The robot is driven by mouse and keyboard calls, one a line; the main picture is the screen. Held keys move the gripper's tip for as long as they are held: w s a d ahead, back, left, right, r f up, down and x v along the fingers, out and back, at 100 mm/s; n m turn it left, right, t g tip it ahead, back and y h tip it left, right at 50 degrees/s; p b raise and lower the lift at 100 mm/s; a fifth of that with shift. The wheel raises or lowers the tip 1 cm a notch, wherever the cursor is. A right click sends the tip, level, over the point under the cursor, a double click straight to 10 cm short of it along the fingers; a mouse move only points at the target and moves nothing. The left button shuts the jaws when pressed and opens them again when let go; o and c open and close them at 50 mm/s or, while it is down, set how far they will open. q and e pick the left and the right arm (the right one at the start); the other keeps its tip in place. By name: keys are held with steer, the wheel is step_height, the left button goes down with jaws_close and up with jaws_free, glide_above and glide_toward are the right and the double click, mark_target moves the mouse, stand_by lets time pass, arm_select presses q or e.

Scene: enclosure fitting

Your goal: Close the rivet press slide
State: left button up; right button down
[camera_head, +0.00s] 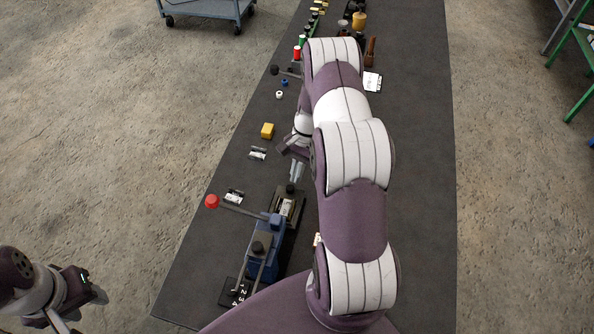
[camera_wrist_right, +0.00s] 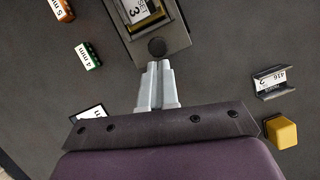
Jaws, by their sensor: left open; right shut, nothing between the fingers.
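The blue rivet press (camera_head: 265,245) stands on the near part of the dark table, with a red-balled lever (camera_head: 211,201) reaching left. Its dark slide (camera_head: 296,193) sticks out on the far side and carries a metal nest with a light label. The slide (camera_wrist_right: 178,42) also shows in the right wrist view, with its round black knob (camera_wrist_right: 157,47) at the near end. My right gripper (camera_head: 296,174) is shut and empty, its fingertips just short of the knob; contact is unclear. My left gripper (camera_head: 66,322) is open and empty, off the table at lower left.
A yellow block (camera_head: 267,130) and small metal label holders (camera_head: 257,153) lie left of my right gripper. A numbered black plate (camera_head: 235,292) lies at the press's near side. Several coloured bottles and parts stand at the far end. My right arm covers the table's middle.

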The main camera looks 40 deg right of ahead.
mark_target(287, 215)
steer(key=s+a, duration=0.2)
steer(key=s+a+p, duration=0.1)
steer(key=s+a, duration=0.1)
steer(key=a, duration=0.1)
steer(key=s+a, duration=0.2)
steer(key=a, duration=0.1)
steer(key=shift+s+a+p, duration=0.25)
steer(key=shift+s+p, duration=0.1)
steer(key=shift+s+a+f, duration=0.1)
steer(key=shift+s+a, duration=0.05)
steer(key=shift+s, duration=0.05)
